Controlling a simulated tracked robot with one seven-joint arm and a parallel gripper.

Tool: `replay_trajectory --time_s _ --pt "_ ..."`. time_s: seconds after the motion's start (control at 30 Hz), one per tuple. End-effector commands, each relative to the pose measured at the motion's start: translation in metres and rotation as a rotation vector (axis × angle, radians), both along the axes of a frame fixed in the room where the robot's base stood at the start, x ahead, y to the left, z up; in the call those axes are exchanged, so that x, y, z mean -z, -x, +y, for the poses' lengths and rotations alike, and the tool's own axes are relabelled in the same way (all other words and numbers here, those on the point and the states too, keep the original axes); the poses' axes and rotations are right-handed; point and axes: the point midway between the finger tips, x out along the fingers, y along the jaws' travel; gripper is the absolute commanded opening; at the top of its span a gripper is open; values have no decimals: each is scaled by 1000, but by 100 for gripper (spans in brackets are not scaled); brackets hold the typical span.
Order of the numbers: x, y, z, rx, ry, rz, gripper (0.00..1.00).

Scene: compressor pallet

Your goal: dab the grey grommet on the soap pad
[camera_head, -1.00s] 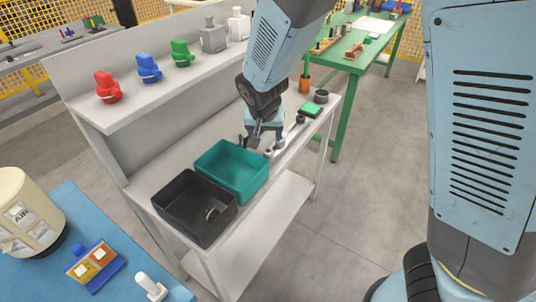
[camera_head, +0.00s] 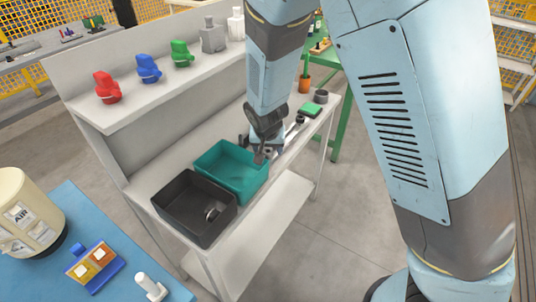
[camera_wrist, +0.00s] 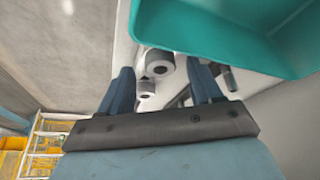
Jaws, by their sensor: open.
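A grey grommet (camera_wrist: 158,62), a short ring with a dark hole, shows between my fingers in the wrist view, beside the teal bin. A second grey ringed piece (camera_wrist: 146,88) lies just behind it. My gripper (camera_wrist: 160,72) is open and empty, its two blue fingers on either side of these pieces. In the head view my gripper (camera_head: 261,157) is low at the right rim of the teal bin, partly covering the pieces there. I cannot tell whether it touches the grommet. The green pad (camera_head: 311,110), which looks like the soap pad, lies farther back on the bench.
The teal bin (camera_head: 212,176) stands close against my gripper. A black bin (camera_head: 168,203) with a ring inside is in front. A dark grey cup (camera_head: 320,96) and an orange pot (camera_head: 304,86) stand beyond the pad. A shelf (camera_head: 133,103) with coloured pieces runs along the back.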

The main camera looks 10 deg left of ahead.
Motion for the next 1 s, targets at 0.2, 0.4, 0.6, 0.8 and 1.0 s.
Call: replay_trajectory --time_s 0.2,0.4,0.6,0.8,1.0 --pt "12 -5 0 1 0 1 64" --pt "12 -5 1 0 -1 0 64" --pt "12 -5 1 0 -1 0 47" --pt "12 -5 1 0 -1 0 28" --pt "12 -5 1 0 -1 0 9"
